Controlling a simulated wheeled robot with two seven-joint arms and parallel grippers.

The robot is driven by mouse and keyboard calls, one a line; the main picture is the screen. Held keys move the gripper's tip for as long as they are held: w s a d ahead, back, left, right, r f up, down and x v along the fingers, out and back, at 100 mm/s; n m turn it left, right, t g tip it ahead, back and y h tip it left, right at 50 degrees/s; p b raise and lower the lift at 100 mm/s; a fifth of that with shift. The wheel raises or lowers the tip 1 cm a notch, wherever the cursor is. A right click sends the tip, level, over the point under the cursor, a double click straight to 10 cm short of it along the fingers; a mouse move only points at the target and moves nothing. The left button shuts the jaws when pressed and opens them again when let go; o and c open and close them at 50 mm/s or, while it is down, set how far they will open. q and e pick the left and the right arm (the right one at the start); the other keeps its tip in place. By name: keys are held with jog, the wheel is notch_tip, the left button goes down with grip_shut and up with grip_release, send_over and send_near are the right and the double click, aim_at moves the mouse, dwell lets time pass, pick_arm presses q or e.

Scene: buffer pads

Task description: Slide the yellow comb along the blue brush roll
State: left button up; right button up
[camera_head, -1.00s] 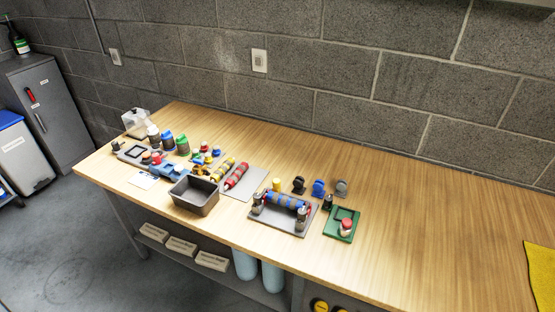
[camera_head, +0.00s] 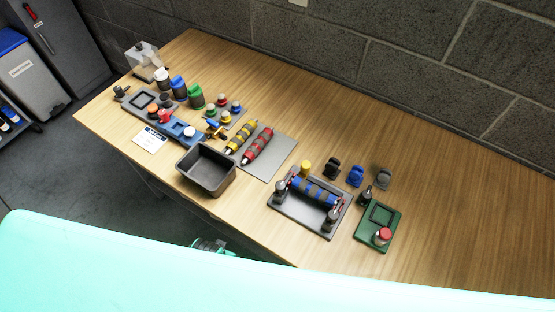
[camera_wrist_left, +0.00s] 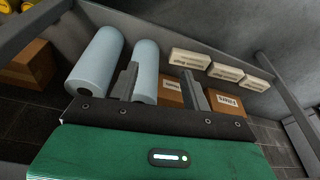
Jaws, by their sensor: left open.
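The blue brush roll (camera_head: 313,190), banded with dark stripes, lies between metal posts on a grey base plate (camera_head: 283,207) in the head view. A small upright yellow piece (camera_head: 305,168), which looks like the yellow comb, stands just behind the roll's left half. Whether it touches the roll I cannot tell. My left gripper (camera_wrist_left: 159,75) is open and empty in the left wrist view, facing the shelf under the table. It is low at the table's front, well away from the comb and roll. My right gripper is not in view.
Black (camera_head: 332,168), blue (camera_head: 355,176) and grey (camera_head: 383,178) pieces stand behind the plate. Yellow (camera_head: 241,136) and red (camera_head: 258,146) rolls lie beyond the bin. The table's right side is clear.

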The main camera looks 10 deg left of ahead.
pick_arm(q)
notch_tip(320, 180, up, 21)
jog(key=w+d+t, duration=0.1)
jog(key=w, duration=0.1)
jog(key=m+t+h+p, duration=0.1)
jog(key=m+t+h, duration=0.2)
jog(key=m+h, duration=0.35)
send_near(305, 164)
jog(key=shift+y, duration=0.25)
jog(key=p+x, duration=0.2)
jog(key=x, duration=0.8)
jog(key=shift+d, duration=0.25)
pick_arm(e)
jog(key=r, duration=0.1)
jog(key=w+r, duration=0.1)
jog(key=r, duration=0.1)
